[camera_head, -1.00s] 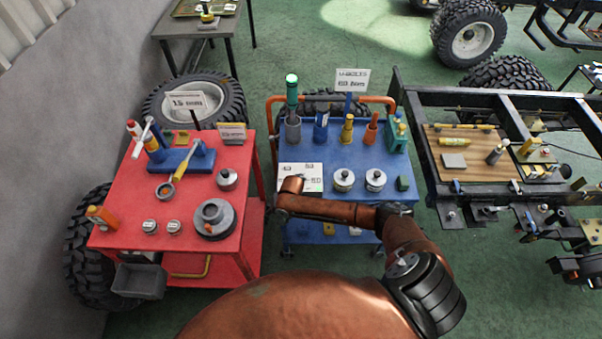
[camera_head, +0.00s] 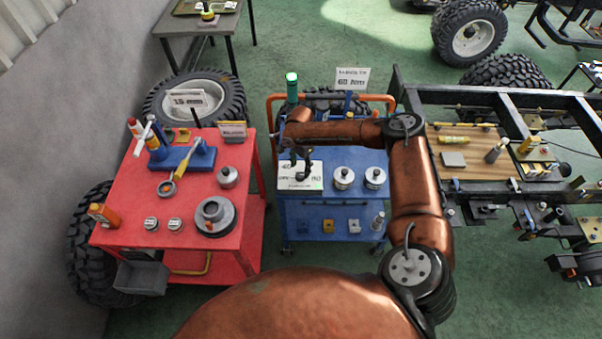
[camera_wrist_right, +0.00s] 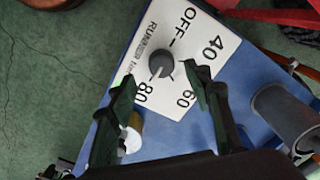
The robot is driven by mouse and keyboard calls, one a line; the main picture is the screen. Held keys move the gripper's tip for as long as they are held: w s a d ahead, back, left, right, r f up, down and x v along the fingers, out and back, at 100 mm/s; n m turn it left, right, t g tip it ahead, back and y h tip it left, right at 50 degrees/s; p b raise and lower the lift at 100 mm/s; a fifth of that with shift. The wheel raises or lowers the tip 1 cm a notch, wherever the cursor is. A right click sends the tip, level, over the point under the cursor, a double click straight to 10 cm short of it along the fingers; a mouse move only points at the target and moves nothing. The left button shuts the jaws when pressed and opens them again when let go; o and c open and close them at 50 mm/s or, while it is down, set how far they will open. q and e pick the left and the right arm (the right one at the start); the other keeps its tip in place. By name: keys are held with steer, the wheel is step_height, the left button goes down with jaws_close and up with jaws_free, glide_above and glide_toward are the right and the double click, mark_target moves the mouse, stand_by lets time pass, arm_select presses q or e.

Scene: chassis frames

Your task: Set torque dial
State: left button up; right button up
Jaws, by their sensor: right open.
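The torque dial is a dark round knob (camera_wrist_right: 161,62) on a white panel (camera_wrist_right: 203,38) marked OFF, 40, 60 and 80. I cannot tell for sure which mark it points to. In the head view the panel (camera_head: 313,182) lies on the left part of the blue cart's top, and my gripper hides the knob. My right gripper (camera_head: 300,163) is above the panel. In the right wrist view its open fingers (camera_wrist_right: 160,75) are on either side of the knob's near side, apart from it and empty. My left gripper is not in view.
A sign (camera_head: 352,78) reading 60 Nm stands behind the blue cart (camera_head: 330,209). Two metal pots (camera_head: 344,178) sit right of the panel. A grey cylindrical holder (camera_wrist_right: 284,110) is close to the right finger. A red cart (camera_head: 130,200) with tools stands left; a chassis frame (camera_head: 480,98) is right.

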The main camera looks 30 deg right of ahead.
mark_target(300, 175)
steer(key=shift+f, duration=2.35)
